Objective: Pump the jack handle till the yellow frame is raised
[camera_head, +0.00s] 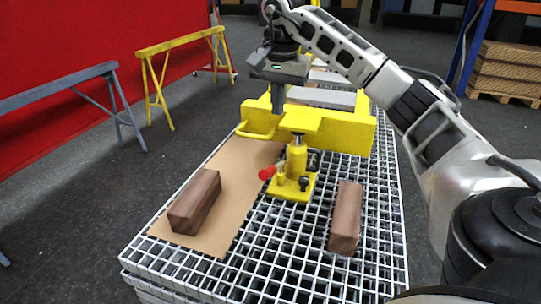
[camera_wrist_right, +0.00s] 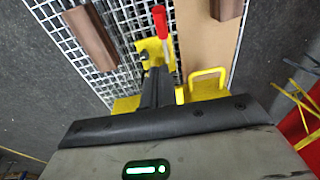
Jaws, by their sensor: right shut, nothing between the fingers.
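The yellow frame (camera_head: 345,132) lies across the grate table, with a loop handle on its left side. The yellow jack (camera_head: 296,165) stands upright under a plate on the frame's near side; whether they touch I cannot tell. The jack handle's red grip (camera_head: 267,173) points left and towards the viewer, low by the jack base. In the right wrist view the red handle (camera_wrist_right: 160,22) lies beyond the fingertips. My right gripper (camera_head: 278,108) is shut and empty, pointing down above the frame's near face, apart from the handle. My left gripper is out of view.
Two brown wooden blocks lie on the table, one at left (camera_head: 195,200) on a cardboard sheet (camera_head: 225,185), one at right (camera_head: 345,217) on the bare grate (camera_head: 290,260). Yellow (camera_head: 160,75) and grey (camera_head: 75,80) trestles stand left, by the red wall.

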